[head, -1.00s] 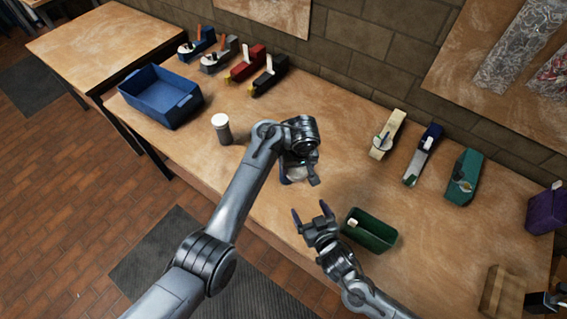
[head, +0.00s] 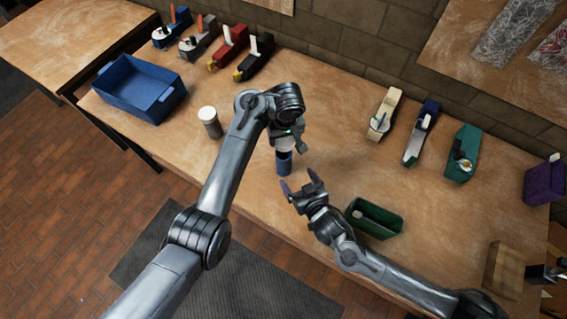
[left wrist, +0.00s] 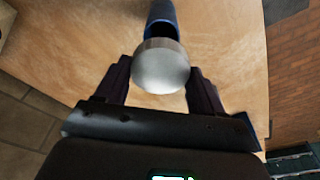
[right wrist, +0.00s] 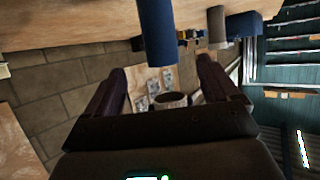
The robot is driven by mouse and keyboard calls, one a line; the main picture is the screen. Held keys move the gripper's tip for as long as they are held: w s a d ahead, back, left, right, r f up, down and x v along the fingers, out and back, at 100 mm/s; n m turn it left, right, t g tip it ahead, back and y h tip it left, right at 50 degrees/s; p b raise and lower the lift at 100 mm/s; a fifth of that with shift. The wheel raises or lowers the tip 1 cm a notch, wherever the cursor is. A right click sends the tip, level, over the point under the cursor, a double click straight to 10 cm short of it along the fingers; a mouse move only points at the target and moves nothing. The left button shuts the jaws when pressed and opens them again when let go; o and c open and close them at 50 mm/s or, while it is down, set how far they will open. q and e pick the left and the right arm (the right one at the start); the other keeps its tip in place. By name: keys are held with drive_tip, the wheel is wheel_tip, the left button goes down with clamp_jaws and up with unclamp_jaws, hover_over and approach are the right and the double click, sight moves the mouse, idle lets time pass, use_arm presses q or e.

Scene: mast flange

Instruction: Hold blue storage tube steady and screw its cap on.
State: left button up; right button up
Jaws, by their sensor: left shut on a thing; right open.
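The blue storage tube (head: 284,163) stands upright on the workbench, below my left gripper (head: 289,145). It also shows in the left wrist view (left wrist: 161,14) and the right wrist view (right wrist: 156,30). My left gripper is shut on a silver round cap (left wrist: 160,66) above the tube. In the right wrist view the cap's hollow underside (right wrist: 172,98) faces the tube's end, with a small gap between them. My right gripper (head: 301,185) is open and empty, close beside the tube at its lower right, not touching it as far as I can see.
A grey container with a white lid (head: 209,121) stands left of my left gripper. A blue bin (head: 140,92) sits at the left, and a green bin (head: 374,219) right of my right gripper. Several tools line the bench's wall side. Bare wood surrounds the tube.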

sight(287, 164)
drive_tip(key=x, duration=1.2)
drive_tip(key=shift+r, duration=0.15)
drive_tip(key=c, duration=1.5)
use_arm(q)
drive_tip(key=shift+f, duration=2.45)
drive_tip(key=shift+f, duration=0.1)
drive_tip(key=shift+f, duration=0.8)
drive_tip(key=shift+f, duration=0.5)
